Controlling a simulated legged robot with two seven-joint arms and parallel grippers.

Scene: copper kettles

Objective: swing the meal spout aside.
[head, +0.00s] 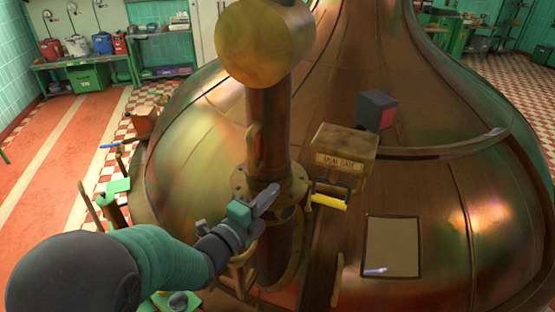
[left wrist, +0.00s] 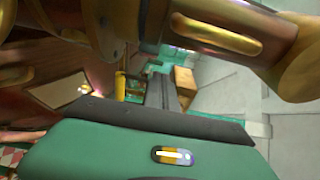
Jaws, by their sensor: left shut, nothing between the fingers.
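The meal spout appears to be the upright copper pipe (head: 268,110) with a round brass end (head: 258,50) at its top, standing on the big copper kettle (head: 195,150). A small loop handle (head: 253,147) sits on the pipe's left side, and a bolted flange (head: 245,183) rings its foot. My left gripper (head: 268,199) is shut and empty, in front of the flange and below the loop handle. Whether it touches the pipe I cannot tell. My right gripper is not in view.
A brass box with a lettered plate (head: 340,160) and a yellow-gripped handle (head: 328,202) stand just right of the pipe. A dark box with a red face (head: 376,110) lies behind. A rectangular panel (head: 391,246) is at front right. A green workbench (head: 85,65) stands at the back left.

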